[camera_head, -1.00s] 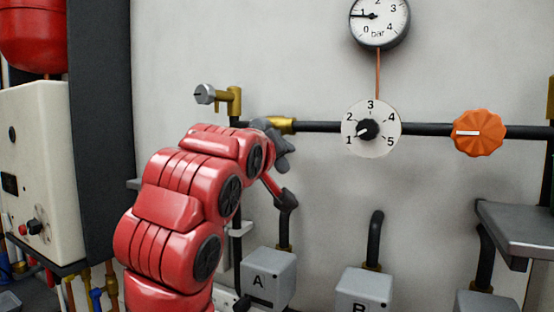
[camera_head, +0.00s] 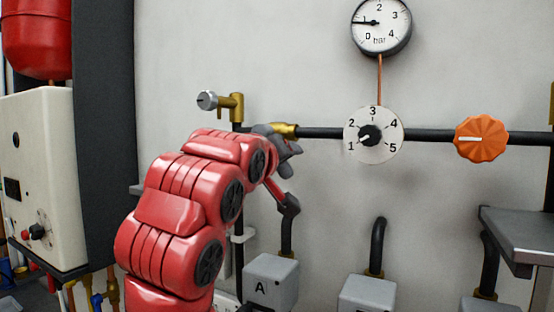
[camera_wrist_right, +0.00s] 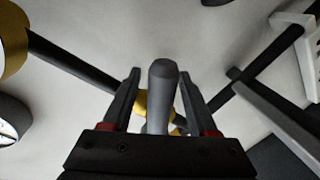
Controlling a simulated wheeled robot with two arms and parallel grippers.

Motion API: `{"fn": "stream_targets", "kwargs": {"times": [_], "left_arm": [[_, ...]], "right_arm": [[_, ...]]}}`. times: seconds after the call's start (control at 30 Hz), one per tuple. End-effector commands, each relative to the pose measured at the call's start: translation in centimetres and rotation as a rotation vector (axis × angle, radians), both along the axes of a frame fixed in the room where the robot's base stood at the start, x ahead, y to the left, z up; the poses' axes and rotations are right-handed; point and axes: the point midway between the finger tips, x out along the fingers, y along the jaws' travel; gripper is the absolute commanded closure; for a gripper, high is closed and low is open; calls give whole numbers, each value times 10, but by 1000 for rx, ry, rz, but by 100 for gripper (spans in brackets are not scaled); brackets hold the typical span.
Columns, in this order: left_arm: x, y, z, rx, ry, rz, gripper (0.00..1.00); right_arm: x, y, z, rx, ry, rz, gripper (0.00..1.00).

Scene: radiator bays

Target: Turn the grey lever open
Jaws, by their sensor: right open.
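The grey lever (camera_wrist_right: 163,95) is a rounded bar in the middle of the right wrist view, in front of a brass fitting (camera_wrist_right: 142,104) on the black pipe. My right gripper (camera_wrist_right: 163,92) is open, with one finger on each side of the lever. I cannot tell whether either finger touches it. In the head view my right gripper (camera_head: 283,143) is at the brass valve fitting (camera_head: 285,130) on the horizontal pipe. My arm hides most of this spot, and the lever is not clear there. My left gripper is not in view.
A numbered dial (camera_head: 391,148) and an orange knob (camera_head: 481,138) are on the pipe to the right. A pressure gauge (camera_head: 381,24) is above. Grey box A (camera_head: 268,278) stands below, and a grey shelf (camera_head: 515,222) juts out at right. A cream boiler unit (camera_head: 45,175) is at left.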

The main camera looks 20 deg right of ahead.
Motion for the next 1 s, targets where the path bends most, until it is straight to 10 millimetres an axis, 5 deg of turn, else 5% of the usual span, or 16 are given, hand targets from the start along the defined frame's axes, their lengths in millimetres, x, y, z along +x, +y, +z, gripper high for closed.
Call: {"fn": "stream_targets", "kwargs": {"times": [0.33, 0.7, 1.0], "left_arm": [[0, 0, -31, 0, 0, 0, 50], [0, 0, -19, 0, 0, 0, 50], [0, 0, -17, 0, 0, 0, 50]], "right_arm": [[-45, 44, 2, 0, -2, 8, 40], [-109, 103, 18, -1, 1, 5, 40], [-126, 117, 19, 0, 0, 1, 40]]}}
